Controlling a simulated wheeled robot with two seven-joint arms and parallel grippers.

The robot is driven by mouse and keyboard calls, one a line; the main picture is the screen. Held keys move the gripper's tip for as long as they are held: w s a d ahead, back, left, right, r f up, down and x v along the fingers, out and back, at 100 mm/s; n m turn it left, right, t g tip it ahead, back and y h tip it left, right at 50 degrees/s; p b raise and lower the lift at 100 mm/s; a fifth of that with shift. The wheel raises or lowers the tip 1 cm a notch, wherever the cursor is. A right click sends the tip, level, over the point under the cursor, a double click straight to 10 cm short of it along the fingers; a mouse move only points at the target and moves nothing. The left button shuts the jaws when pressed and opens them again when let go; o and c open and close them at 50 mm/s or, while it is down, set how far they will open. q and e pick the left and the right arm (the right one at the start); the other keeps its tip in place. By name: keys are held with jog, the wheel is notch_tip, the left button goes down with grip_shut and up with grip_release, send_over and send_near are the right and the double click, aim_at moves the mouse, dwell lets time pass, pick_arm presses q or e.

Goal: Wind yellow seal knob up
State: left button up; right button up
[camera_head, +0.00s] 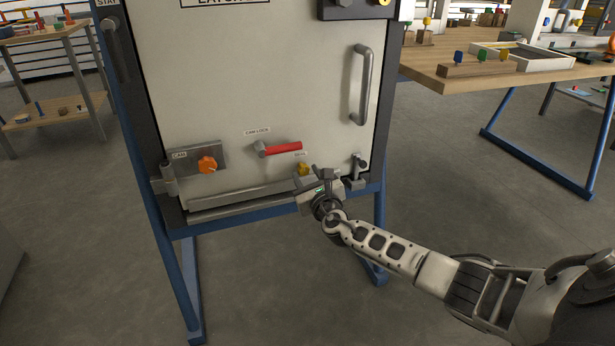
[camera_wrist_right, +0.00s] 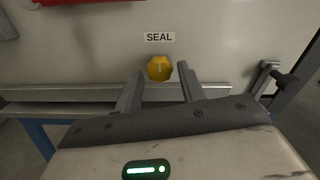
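The yellow seal knob (camera_head: 303,169) is low on the pale door panel, under a small SEAL label. In the right wrist view the knob (camera_wrist_right: 160,68) shows as a lobed yellow disc with a pale mark on its face. My right gripper (camera_head: 318,178) is just in front of the panel, beside and slightly below the knob in the head view. In the wrist view its two fingers (camera_wrist_right: 160,80) are spread, with the knob showing between and beyond their tips. I see no finger contact with the knob. My left gripper is not in view.
A red-handled cam lock (camera_head: 280,148) is above and left of the knob. An orange knob (camera_head: 207,165) on a CAM plate is at left. A ledge (camera_head: 240,200) runs below, and a latch (camera_head: 358,167) is at right. A wooden table (camera_head: 450,82) stands at back right.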

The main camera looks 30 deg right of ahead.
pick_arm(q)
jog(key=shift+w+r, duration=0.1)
pick_arm(e)
jog(key=shift+o, duration=0.5)
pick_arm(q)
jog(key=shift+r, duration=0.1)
pick_arm(e)
jog(key=shift+s, duration=0.3)
pick_arm(q)
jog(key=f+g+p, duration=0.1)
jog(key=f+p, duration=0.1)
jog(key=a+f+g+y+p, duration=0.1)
jog(key=p, duration=0.2)
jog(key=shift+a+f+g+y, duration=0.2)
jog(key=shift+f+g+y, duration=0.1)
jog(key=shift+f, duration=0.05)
pick_arm(e)
jog(key=v, duration=1.5)
jog(key=shift+s, duration=0.2)
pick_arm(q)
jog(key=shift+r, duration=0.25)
